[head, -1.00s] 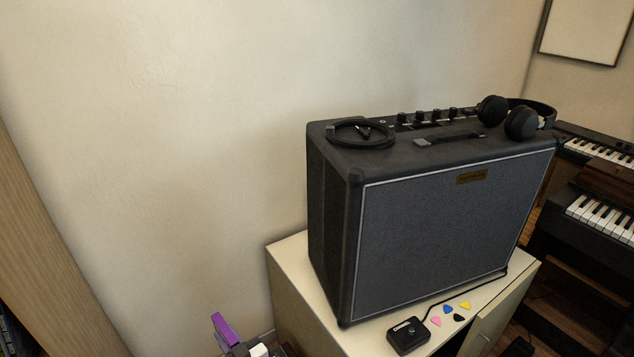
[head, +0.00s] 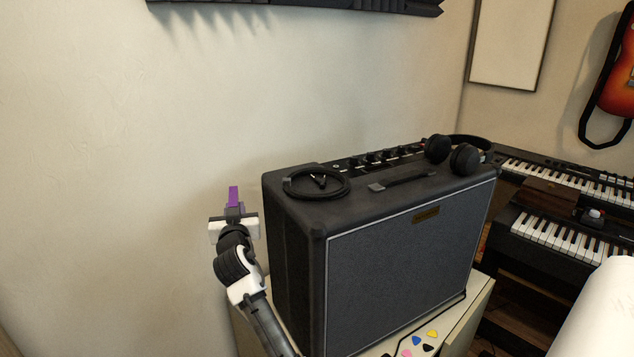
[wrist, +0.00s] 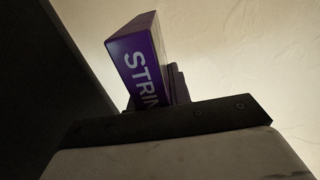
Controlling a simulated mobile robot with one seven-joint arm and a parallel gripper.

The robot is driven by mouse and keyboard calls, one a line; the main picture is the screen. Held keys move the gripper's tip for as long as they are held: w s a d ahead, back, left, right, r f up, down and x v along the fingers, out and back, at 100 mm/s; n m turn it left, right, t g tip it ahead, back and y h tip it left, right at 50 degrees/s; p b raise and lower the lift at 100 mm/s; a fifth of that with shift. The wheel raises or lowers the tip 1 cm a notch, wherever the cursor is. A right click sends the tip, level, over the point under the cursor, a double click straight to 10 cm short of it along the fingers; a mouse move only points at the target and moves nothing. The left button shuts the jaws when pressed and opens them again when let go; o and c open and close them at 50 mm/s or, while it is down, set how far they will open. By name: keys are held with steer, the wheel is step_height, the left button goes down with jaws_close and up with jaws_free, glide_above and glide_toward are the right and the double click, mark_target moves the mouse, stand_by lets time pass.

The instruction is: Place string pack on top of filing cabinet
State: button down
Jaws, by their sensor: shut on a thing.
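The purple string pack (head: 233,196) stands upright in my gripper (head: 235,211), to the left of the amplifier's top in the head view. In the wrist view the string pack (wrist: 143,62) shows its lettering beginning "STRIN", and my gripper is shut on its lower part. The cream filing cabinet (head: 462,322) stands under the amplifier. Only parts of its top and front show, the rest being hidden by the amplifier and my arm.
A large dark amplifier (head: 400,265) takes up most of the cabinet top. A coiled cable (head: 316,183) and headphones (head: 452,153) lie on it. Several coloured picks (head: 419,339) lie on the cabinet's front strip. Keyboards (head: 560,235) stand at right.

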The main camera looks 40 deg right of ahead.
step_height(320, 180, up, 12)
steer(key=d+m+g+h, duration=0.2)
steer(key=d+h, duration=0.1)
step_height(320, 180, up, 23)
steer(key=m+g+h+p, duration=0.6)
steer(key=m+g+h, duration=0.15)
steer(key=g, duration=0.25)
glide_above(317, 187)
steer(key=shift+m+y, duration=0.35)
steer(key=shift+s+a+f+p, duration=0.1)
steer(key=shift+f+p, duration=0.7)
steer(key=shift+f, duration=4.1)
steer(key=shift+s+f+p, duration=0.1)
steer(key=shift+f+p, duration=0.65)
steer(key=shift+f, duration=4.1)
steer(key=c, duration=1.4)
jaws_free()
steer(key=shift+w+f, duration=0.15)
steer(key=shift+w, duration=0.05)
steer(key=shift+o, duration=0.5)
steer(key=shift+r, duration=0.25)
